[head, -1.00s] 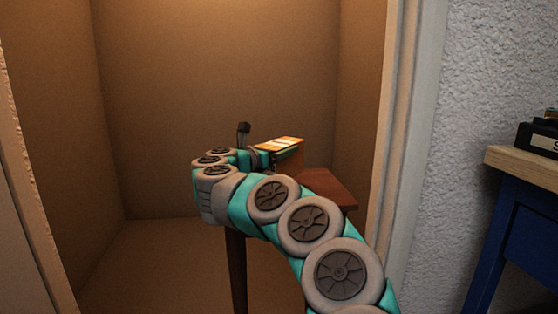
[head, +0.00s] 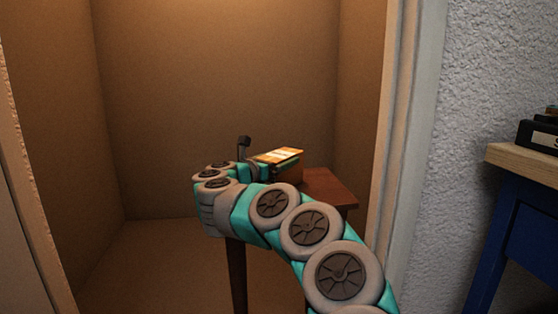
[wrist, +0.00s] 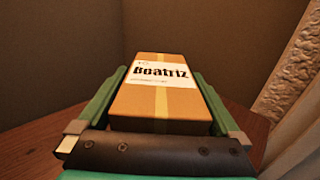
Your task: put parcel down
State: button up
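The parcel is a small brown cardboard box (wrist: 165,102) with a yellow tape strip and a white label reading "Beatriz". In the head view the parcel (head: 280,156) is at the far end of my arm, over a small reddish-brown wooden table (head: 328,186). My gripper (wrist: 160,72) has one green finger along each side of the parcel and is shut on it. The table top (wrist: 45,140) shows around and below the parcel in the wrist view. The parcel's underside is hidden, so I cannot tell whether it touches the table.
The table stands in a narrow brown-walled alcove (head: 220,100), with a pale door frame (head: 405,130) to its right. Outside, at right, is a blue table with a wooden top (head: 520,160) and a black box on it. The table top beside the parcel looks clear.

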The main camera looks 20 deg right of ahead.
jog(key=shift+r, duration=0.1)
jog(key=v, duration=1.2)
jog(key=shift+p, duration=0.4)
jog(key=shift+r, duration=0.1)
